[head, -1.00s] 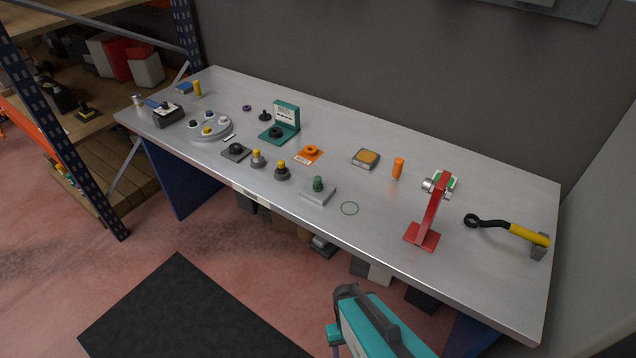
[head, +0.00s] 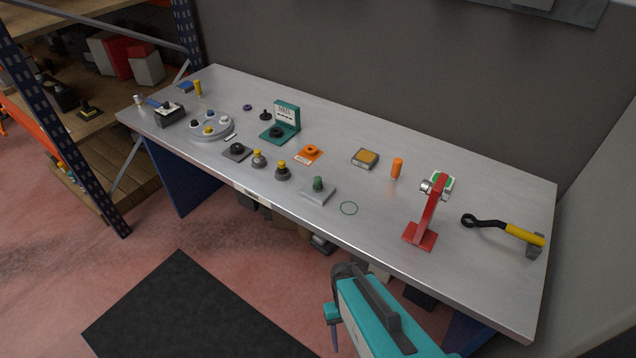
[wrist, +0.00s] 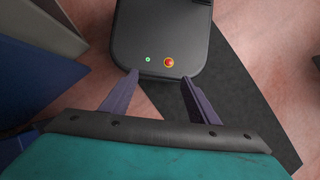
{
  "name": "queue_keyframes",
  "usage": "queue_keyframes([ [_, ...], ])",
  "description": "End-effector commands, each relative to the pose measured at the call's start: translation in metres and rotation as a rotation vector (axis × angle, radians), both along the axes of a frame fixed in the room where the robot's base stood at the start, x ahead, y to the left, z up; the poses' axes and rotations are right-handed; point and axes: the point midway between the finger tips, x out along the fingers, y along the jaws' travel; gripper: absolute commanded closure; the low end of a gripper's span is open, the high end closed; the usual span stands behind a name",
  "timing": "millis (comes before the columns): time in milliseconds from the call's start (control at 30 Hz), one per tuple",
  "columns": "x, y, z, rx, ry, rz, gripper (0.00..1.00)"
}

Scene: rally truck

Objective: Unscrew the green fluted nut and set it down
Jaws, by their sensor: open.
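The green fluted nut (head: 318,184) stands upright on a grey square base (head: 319,195) near the front edge of the workbench in the head view. A thin green ring outline (head: 349,208) is marked on the bench top just right of that base. My gripper (wrist: 158,82) shows in the wrist view with its two purple fingers apart and nothing between them. In the head view my teal arm is in front of the bench at the bottom, well apart from the nut. The nut is not in the wrist view.
A red stand (head: 430,212) and a yellow-handled wrench (head: 505,231) are at the bench's right. An orange cylinder (head: 397,168) stands behind the green ring. A dark mat (head: 185,315) lies on the floor.

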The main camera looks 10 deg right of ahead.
Motion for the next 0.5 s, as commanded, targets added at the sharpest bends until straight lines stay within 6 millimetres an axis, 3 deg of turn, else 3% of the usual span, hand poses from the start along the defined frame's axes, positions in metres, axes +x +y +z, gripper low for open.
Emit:
queue_keyframes([
  [267,-0.002,0.0,-0.01,0.0,0.001,0.0,0.52],
  [500,-0.01,0.0,-0.049,0.002,0.006,0.001,0.52],
])
